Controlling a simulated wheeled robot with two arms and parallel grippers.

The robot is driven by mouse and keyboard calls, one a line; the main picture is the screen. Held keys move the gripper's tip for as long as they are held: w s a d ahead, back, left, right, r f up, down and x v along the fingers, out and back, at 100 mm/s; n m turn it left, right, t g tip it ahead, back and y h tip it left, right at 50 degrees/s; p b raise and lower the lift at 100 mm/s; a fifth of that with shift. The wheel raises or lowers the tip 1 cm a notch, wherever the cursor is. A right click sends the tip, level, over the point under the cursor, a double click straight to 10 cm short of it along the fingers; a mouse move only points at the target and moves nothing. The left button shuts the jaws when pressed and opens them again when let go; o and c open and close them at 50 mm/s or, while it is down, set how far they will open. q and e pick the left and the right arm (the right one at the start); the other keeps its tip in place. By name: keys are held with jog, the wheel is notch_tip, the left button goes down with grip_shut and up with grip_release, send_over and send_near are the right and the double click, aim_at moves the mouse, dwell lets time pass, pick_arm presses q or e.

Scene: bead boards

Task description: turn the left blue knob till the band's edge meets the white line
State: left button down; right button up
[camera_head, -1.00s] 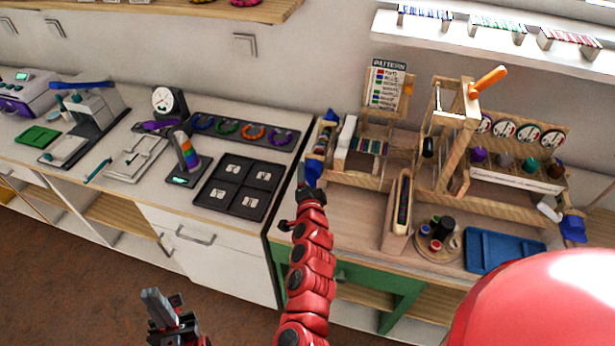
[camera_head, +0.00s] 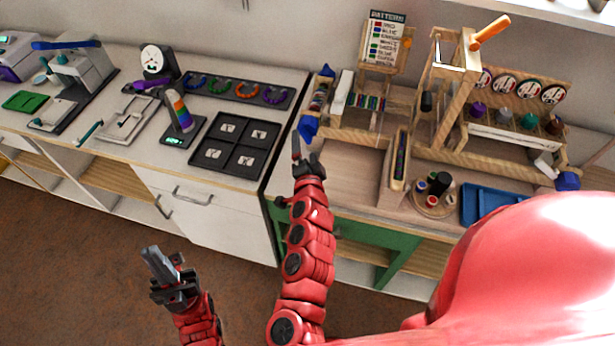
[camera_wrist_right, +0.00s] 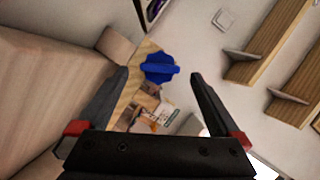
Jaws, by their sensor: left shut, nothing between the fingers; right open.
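The left blue knob (camera_head: 308,127) is on the left front end of the wooden bead loom frame. My right gripper (camera_head: 297,149) is open just in front of and slightly left of it. In the right wrist view the lobed blue knob (camera_wrist_right: 160,68) shows ahead, between the spread fingers of the right gripper (camera_wrist_right: 158,80), with no contact visible. I cannot make out the band's edge or the white line. My left gripper (camera_head: 152,256) is shut and empty, low over the floor at the left.
A second blue knob (camera_head: 568,181) is at the frame's right end. A blue tray (camera_head: 487,203) and a round holder (camera_head: 434,203) stand on the bench. A black four-part tray (camera_head: 236,146) lies on the white counter to the left.

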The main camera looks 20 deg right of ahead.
jog(key=p+v, duration=0.3)
jog(key=v, duration=0.8)
jog(key=shift+p, duration=0.35)
jog(key=shift+r, duration=0.1)
